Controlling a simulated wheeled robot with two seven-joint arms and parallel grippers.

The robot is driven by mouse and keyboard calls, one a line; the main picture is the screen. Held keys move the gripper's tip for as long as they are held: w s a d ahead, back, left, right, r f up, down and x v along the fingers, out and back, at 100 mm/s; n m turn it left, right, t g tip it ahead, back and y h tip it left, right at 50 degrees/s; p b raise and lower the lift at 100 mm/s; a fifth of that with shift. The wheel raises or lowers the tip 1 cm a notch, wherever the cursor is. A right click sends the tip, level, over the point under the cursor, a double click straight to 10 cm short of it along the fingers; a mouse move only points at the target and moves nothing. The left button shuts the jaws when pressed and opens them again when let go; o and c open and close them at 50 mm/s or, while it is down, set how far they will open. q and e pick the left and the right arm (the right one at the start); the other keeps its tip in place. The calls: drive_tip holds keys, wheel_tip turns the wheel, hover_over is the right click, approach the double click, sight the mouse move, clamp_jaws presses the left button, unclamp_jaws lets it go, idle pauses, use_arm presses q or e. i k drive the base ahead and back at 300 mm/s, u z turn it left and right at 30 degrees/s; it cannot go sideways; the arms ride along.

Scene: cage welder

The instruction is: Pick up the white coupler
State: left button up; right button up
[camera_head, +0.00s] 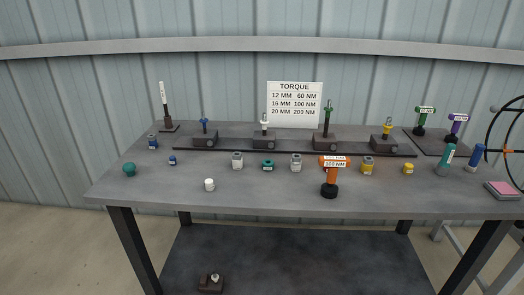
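A small white cylindrical piece (209,184), which looks like the white coupler, stands upright near the table's front edge, left of the middle. A white collar (264,121) also sits on a block in the back row. Neither of my grippers is in view.
The grey table (255,202) carries several small coloured pieces, including a teal knob (129,169), grey-white cylinders (237,160) and an orange tool (331,175) labelled 100 NM. A TORQUE sign (295,104) stands behind the blocks. The table around the white piece is clear.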

sight(237, 156)
drive_tip(key=u, duration=0.35)
drive_tip(key=i, duration=0.75)
drive_tip(key=u, duration=0.55)
